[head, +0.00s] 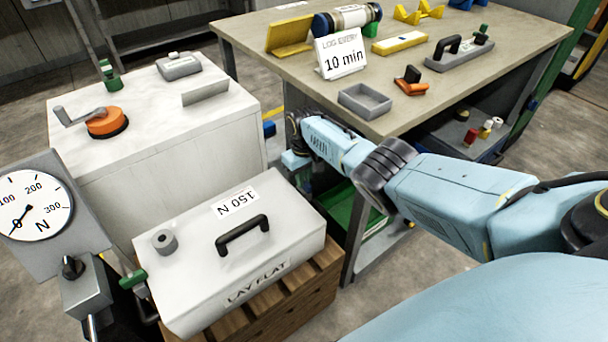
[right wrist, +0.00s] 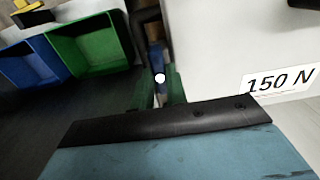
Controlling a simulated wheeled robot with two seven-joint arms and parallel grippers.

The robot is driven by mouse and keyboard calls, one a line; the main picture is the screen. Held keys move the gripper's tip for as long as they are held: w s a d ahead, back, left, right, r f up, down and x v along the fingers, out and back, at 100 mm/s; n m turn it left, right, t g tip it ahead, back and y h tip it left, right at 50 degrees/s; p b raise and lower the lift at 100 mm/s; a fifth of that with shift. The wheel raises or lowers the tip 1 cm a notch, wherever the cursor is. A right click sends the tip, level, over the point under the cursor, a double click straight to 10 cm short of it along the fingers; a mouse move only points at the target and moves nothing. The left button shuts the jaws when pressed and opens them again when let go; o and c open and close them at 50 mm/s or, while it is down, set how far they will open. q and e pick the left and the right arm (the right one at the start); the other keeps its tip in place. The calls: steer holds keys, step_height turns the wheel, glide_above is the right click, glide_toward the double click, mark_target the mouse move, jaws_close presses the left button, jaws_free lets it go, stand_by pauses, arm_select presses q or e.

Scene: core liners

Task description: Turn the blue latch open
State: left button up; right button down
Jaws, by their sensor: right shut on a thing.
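My right gripper (head: 295,160) reaches down beside the far right corner of the white box marked 150 N (head: 305,208). Its fingertips are small and partly hidden in the head view. In the right wrist view a narrow blue piece, which looks like the blue latch (right wrist: 156,56), stands upright between my fingers, and the gripper is shut on it. A dark curved part beside it and the gripper's own shadow make its outline hard to read. How far the latch is turned cannot be told. My left gripper is not in view.
A white cabinet (head: 165,110) stands behind the box. A table (head: 480,40) with a grey tray (head: 365,101) and a 10 min sign (head: 342,53) is close to my right arm. A green bin (right wrist: 95,45) and a blue bin (right wrist: 32,64) lie below. A dial gauge (head: 35,205) stands left.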

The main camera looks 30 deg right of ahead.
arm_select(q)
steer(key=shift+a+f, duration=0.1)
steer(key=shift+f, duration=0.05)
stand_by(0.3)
arm_select(e)
steer(key=c, duration=1.4)
jaws_free()
steer(key=shift+r, duration=0.2)
step_height(320, 180, up, 6)
steer(key=p, duration=0.4)
steer(key=shift+f, duration=0.2)
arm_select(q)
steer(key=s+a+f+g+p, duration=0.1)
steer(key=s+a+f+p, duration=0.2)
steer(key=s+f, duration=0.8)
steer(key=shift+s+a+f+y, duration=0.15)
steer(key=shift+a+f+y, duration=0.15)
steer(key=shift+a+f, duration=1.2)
arm_select(e)
step_height(320, 180, up, 7)
steer(key=shift+r, duration=0.2)
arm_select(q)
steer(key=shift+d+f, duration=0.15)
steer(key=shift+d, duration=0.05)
